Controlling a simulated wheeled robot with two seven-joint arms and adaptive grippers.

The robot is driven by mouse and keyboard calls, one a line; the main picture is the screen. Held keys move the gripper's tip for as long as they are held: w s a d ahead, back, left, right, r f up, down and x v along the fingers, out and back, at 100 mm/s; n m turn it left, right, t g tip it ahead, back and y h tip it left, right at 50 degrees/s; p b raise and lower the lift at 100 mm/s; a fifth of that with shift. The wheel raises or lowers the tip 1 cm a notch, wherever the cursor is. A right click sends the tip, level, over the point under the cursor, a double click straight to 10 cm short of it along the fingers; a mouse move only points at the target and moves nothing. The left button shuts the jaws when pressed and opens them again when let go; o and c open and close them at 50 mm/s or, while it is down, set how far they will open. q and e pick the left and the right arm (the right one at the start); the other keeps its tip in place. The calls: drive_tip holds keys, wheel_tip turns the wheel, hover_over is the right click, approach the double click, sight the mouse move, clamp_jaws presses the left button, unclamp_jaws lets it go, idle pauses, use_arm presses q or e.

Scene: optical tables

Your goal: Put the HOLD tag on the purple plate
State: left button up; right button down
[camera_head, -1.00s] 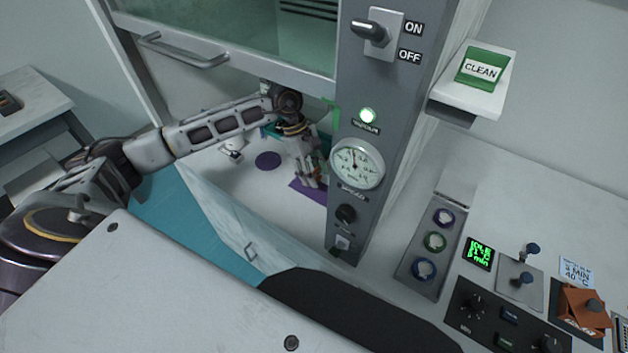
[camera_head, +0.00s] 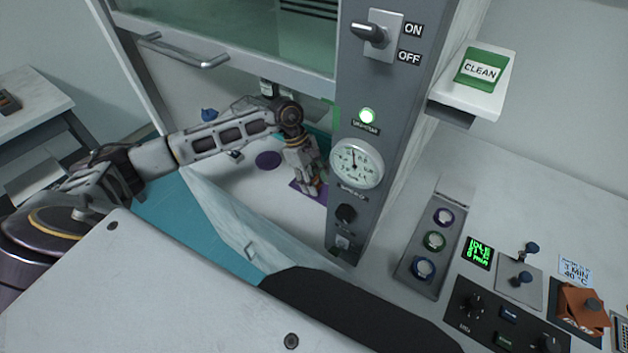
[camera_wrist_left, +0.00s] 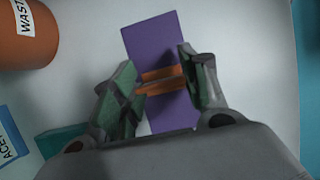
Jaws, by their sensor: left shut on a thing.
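The purple plate (camera_wrist_left: 150,38) is a flat rectangle on the white floor of the cabinet. It also shows in the head view (camera_head: 298,188), partly hidden by my left gripper (camera_head: 311,188). In the left wrist view my left gripper (camera_wrist_left: 158,76) is shut on an orange bar-shaped piece (camera_wrist_left: 162,79), which I take for the HOLD tag; no lettering on it can be read. The orange piece lies across the middle of the plate in that view. I cannot tell whether it touches the plate. My right gripper is not in view.
An orange waste container (camera_wrist_left: 28,35) stands left of the plate in the wrist view, with a teal item (camera_wrist_left: 62,142) below it. A purple round spot (camera_head: 268,160) lies left of the plate. The raised sash (camera_head: 225,70) and gauge post (camera_head: 347,215) border the opening.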

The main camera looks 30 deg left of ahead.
use_arm(q)
drive_tip(key=o, duration=0.8)
drive_tip(key=shift+o, duration=0.2)
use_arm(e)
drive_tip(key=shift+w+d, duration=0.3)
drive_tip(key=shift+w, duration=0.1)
use_arm(q)
drive_tip(key=shift+r, duration=0.15)
drive_tip(key=shift+a+r, duration=0.1)
drive_tip(key=shift+r, duration=0.15)
drive_tip(key=b+v, duration=0.1)
drive_tip(key=v, duration=1)
drive_tip(key=shift+r, duration=0.2)
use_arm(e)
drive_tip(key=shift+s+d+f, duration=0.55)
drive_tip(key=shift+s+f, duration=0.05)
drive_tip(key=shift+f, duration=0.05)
